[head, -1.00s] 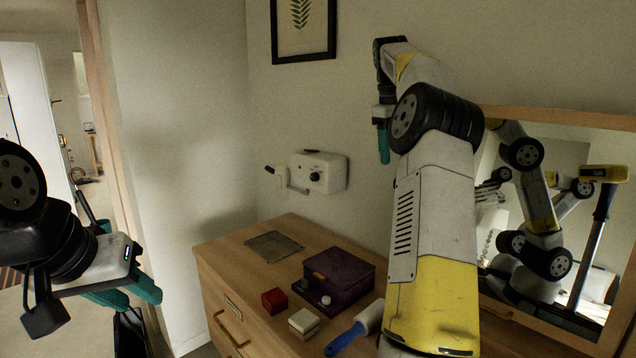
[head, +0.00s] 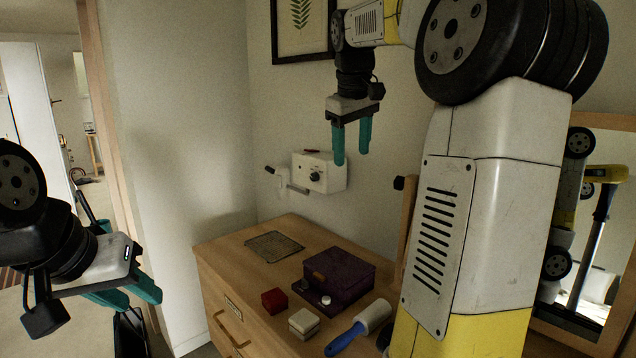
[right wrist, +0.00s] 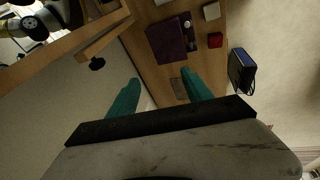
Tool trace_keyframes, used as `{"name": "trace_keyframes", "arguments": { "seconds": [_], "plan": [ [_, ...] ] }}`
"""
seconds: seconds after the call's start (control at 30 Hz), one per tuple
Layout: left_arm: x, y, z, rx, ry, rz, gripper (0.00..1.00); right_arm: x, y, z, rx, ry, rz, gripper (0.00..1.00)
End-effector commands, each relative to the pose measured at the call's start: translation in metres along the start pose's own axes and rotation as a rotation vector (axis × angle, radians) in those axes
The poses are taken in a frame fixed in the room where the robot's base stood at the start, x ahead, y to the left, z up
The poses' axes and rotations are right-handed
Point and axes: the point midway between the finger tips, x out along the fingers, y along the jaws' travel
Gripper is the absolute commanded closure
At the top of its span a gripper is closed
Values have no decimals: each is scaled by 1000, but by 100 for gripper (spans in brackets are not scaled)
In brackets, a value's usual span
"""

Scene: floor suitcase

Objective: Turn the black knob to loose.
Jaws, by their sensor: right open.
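The black knob (head: 315,176) is on the front of a white wall-mounted box (head: 333,172), which has a grey crank handle (head: 291,187) at its left side. My right gripper (head: 351,160) hangs with its teal fingers pointing down, open and empty, close to the box in the picture and apart from the knob. The right wrist view shows the same open fingers (right wrist: 153,88) with nothing between them; the knob does not show there. My left gripper (head: 133,296) is at the lower left, far from the box; its fingers overlap in the view.
Below the box is a wooden dresser (head: 228,262) with a grey mat (head: 273,246), a purple box (head: 340,270), a red block (head: 274,301), a cream block (head: 304,321) and a lint roller (head: 359,329). A mirror (head: 592,262) stands at right; a framed picture (head: 290,57) hangs above.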

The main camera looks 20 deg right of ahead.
Motion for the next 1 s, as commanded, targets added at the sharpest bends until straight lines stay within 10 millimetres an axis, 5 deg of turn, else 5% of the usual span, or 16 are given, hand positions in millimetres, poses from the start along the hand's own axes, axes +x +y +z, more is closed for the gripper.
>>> {"name": "trace_keyframes", "arguments": {
  "seconds": [0.5,1.0],
  "plan": [
    [0,0,0,0,0,0,64,-2,-86,54,104,122,-49,42],
    [0,0,0,0,0,0,64,4,-107,72,145,155,-73,42]
  ]
}}
